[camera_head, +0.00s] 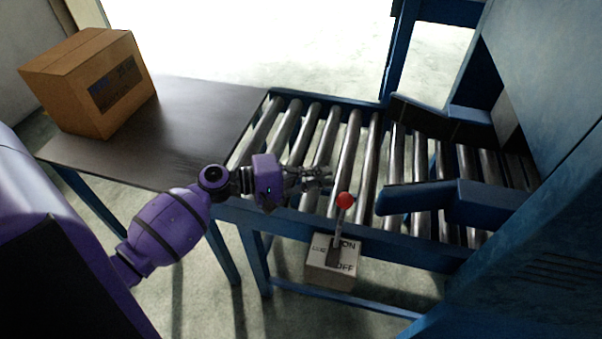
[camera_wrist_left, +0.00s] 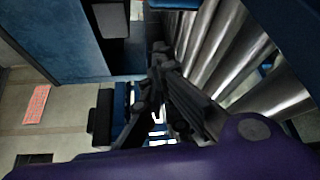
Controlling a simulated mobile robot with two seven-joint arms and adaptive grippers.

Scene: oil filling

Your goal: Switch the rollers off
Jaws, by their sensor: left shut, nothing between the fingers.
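A switch box (camera_head: 332,262) marked ON and OFF is mounted at the front side of the roller conveyor (camera_head: 310,213). Its lever ends in a red knob (camera_head: 345,200) and stands up toward the ON side. My left gripper (camera_head: 328,178) is shut and empty, just above the rollers, a little left of and beyond the red knob, apart from it as far as I can tell. In the left wrist view the dark fingers (camera_wrist_left: 160,62) are together beside the metal rollers (camera_wrist_left: 225,45); the red knob does not show there. My right gripper is not in view.
A cardboard box (camera_head: 92,85) sits on the dark table (camera_head: 200,105) left of the conveyor. Blue guide arms (camera_head: 440,203) reach over the rollers at the right, near a large blue machine (camera_head: 545,70). Floor is open in front of the table.

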